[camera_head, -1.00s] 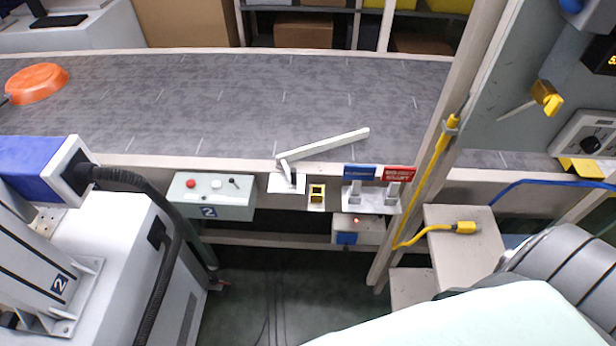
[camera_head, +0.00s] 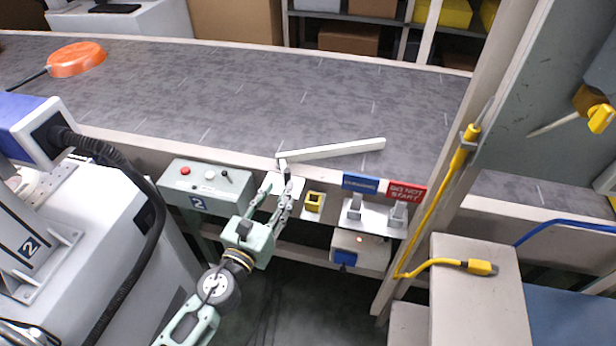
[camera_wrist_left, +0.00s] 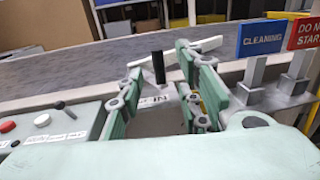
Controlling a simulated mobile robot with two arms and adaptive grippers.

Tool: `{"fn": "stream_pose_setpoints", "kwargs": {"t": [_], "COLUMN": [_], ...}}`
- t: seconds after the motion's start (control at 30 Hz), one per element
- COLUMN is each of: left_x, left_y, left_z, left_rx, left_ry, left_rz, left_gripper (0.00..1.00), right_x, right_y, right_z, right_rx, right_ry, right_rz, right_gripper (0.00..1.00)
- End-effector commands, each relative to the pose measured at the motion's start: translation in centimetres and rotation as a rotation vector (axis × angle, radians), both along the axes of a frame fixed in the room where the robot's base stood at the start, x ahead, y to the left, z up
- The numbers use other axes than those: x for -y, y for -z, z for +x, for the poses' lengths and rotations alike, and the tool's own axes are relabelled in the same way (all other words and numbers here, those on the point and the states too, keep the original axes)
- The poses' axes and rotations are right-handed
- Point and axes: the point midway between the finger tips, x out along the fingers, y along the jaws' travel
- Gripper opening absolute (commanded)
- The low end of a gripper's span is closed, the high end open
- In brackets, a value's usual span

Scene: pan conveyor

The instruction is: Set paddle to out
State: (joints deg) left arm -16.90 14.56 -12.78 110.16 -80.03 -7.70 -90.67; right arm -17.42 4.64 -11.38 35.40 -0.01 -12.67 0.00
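The paddle (camera_head: 335,150) is a long pale bar at the near edge of the conveyor, angled out over the belt to the right. A short black handle (camera_wrist_left: 158,67) stands upright at its pivot end, above a white plate with a label (camera_wrist_left: 155,99) that seems to read "IN". My left gripper (camera_head: 281,184) is at the handle, with its fingers apart. In the left wrist view the handle appears between the two fingers (camera_wrist_left: 158,72), with no visible contact. In the head view the fingertips partly cover the plate. My right gripper is not in view.
A control box (camera_head: 207,184) with buttons is left of the plate. To the right are a yellow block (camera_head: 313,202), a blue CLEANING sign (camera_head: 360,183) and a red DO NOT START sign (camera_head: 406,192). An orange pan (camera_head: 77,59) lies on the conveyor (camera_head: 250,90). A post stands right.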

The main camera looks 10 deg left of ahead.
Motion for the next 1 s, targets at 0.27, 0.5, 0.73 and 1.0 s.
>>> {"fn": "stream_pose_setpoints", "kwargs": {"t": [0.27, 0.5, 0.73, 1.0], "left_x": [0.8, 1.1, 1.1, 1.1], "left_y": [-0.2, 0.0, 0.1, 0.1], "left_z": [4.5, 6.6, 6.8, 6.8], "left_rx": [-0.002, -0.004, -0.004, -0.004], "left_ry": [0.000, 0.000, 0.000, 0.000], "left_rz": [-0.006, -0.006, -0.007, -0.007], "left_gripper": [0.33, 0.33, 0.33, 0.13], "right_x": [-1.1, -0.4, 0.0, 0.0], "right_y": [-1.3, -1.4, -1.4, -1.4], "right_z": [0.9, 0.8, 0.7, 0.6], "right_rx": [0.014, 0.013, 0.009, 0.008], "right_ry": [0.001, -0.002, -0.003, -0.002], "right_rz": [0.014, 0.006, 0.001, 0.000], "right_gripper": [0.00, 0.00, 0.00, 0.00]}}
